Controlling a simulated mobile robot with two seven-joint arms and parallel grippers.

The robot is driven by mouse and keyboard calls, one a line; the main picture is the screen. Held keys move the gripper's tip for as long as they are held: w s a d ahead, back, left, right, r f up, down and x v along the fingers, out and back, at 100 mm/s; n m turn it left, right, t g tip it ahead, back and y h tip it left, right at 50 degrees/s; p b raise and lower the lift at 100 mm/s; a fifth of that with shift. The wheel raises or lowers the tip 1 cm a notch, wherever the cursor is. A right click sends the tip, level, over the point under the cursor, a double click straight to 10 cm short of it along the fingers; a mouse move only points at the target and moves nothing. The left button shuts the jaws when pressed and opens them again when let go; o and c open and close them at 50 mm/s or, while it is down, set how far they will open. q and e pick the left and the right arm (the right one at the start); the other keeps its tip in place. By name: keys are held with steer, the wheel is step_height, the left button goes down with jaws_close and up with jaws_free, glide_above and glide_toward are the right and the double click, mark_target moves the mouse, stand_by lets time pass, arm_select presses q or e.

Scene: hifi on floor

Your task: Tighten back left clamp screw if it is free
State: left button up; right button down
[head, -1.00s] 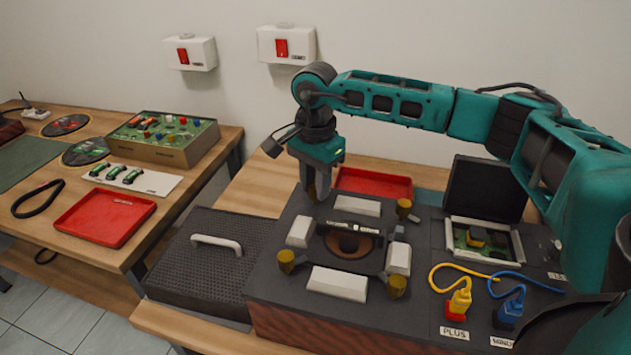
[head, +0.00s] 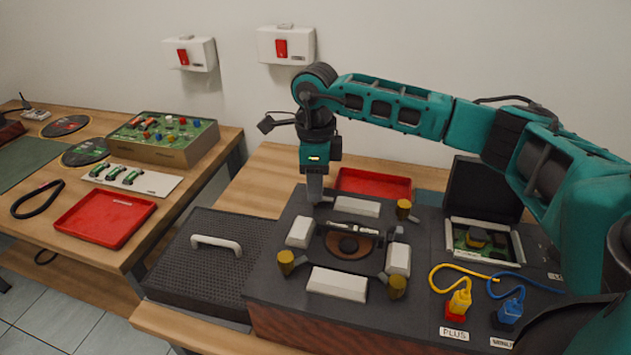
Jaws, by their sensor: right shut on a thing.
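My right gripper (head: 314,192) points straight down at the back left corner of the dark fixture block (head: 275,300). It is shut on the back left clamp screw, which its fingers hide. The other brass-coloured clamp screws show at the back right (head: 403,209), front left (head: 286,262) and front right (head: 397,286). White clamp pads (head: 338,283) surround a round brown part with a dark centre (head: 348,245). My left gripper is not in view.
A red tray (head: 374,184) lies behind the fixture. Yellow (head: 460,303) and blue (head: 511,309) plugs with cables stand at the right, near an open black case (head: 484,188). A dark box with a white handle (head: 217,243) sits to the left.

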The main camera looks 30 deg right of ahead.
steer(key=m, duration=0.4)
steer(key=shift+m, duration=0.3)
steer(key=shift+m+p, duration=0.5)
steer(key=shift+m, duration=2)
steer(key=c, duration=0.9)
jaws_free()
step_height(320, 180, up, 13)
